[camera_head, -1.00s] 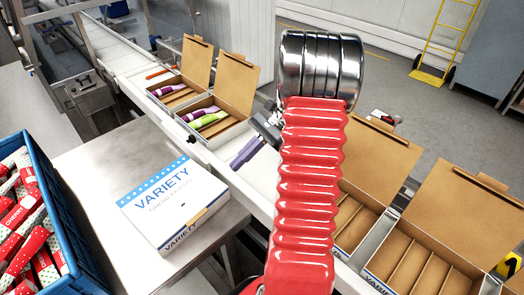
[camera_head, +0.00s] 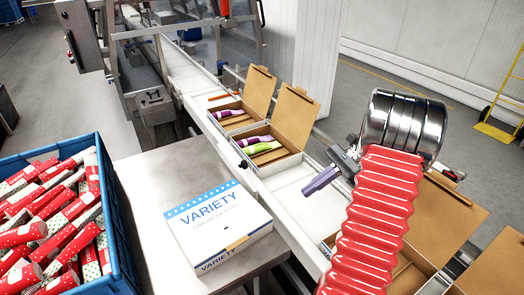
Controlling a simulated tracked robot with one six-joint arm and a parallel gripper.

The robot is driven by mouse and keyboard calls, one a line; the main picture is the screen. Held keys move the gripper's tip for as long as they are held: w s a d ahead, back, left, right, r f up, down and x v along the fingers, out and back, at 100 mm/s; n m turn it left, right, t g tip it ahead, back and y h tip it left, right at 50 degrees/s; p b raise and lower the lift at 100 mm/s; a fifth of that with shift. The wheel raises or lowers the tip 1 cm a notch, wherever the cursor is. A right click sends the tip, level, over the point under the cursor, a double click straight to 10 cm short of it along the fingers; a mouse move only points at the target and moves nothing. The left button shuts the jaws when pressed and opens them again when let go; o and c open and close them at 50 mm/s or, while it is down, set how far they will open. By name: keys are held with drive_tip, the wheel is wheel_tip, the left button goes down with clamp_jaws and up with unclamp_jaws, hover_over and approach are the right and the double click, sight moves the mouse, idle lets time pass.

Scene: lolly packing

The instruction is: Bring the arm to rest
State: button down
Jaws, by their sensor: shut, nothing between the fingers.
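My arm, with its red ribbed sleeve and a shiny metal joint, rises at the right of the view. My gripper (camera_head: 318,183) has purple fingers and shows beyond the sleeve, over the white conveyor. It looks shut and holds nothing. Part of its body is hidden behind the sleeve and the metal joint. It is to the right of the nearer filled open carton (camera_head: 291,160) and apart from it.
A closed white VARIETY box (camera_head: 222,238) lies on the steel table (camera_head: 150,175). A blue crate (camera_head: 118,225) of red-wrapped lollies is at left. Another open carton (camera_head: 232,128) stands farther along the conveyor (camera_head: 300,200). More open cartons are partly behind my arm.

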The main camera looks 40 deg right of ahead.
drive_tip(key=f, duration=0.1)
drive_tip(key=s+f+n+h, duration=0.1)
drive_tip(key=f, duration=0.1)
drive_tip(key=s+f+n+h, duration=0.1)
drive_tip(key=shift+s+f+g, duration=0.25)
drive_tip(key=shift+f+g, duration=0.1)
drive_tip(key=shift+g, duration=0.05)
drive_tip(key=shift+s+a+n+g+h, duration=0.35)
drive_tip(key=shift+a+n+h, duration=0.25)
drive_tip(key=shift+a+n, duration=0.1)
drive_tip(key=s+a+r+n+t+h, duration=0.1)
drive_tip(key=a+r+n, duration=0.4)
drive_tip(key=a, duration=0.5)
drive_tip(key=s+a+r+n+t+h, duration=0.2)
drive_tip(key=a+r+n+h, duration=0.2)
drive_tip(key=a, duration=0.6)
drive_tip(key=s+a+r+n+t+h, duration=0.1)
drive_tip(key=a+r+n+h, duration=0.1)
drive_tip(key=a+r+n, duration=0.6)
drive_tip(key=shift+s+a+n+h, duration=0.15)
drive_tip(key=shift+a+n+h, duration=0.2)
drive_tip(key=shift+a, duration=1.1)
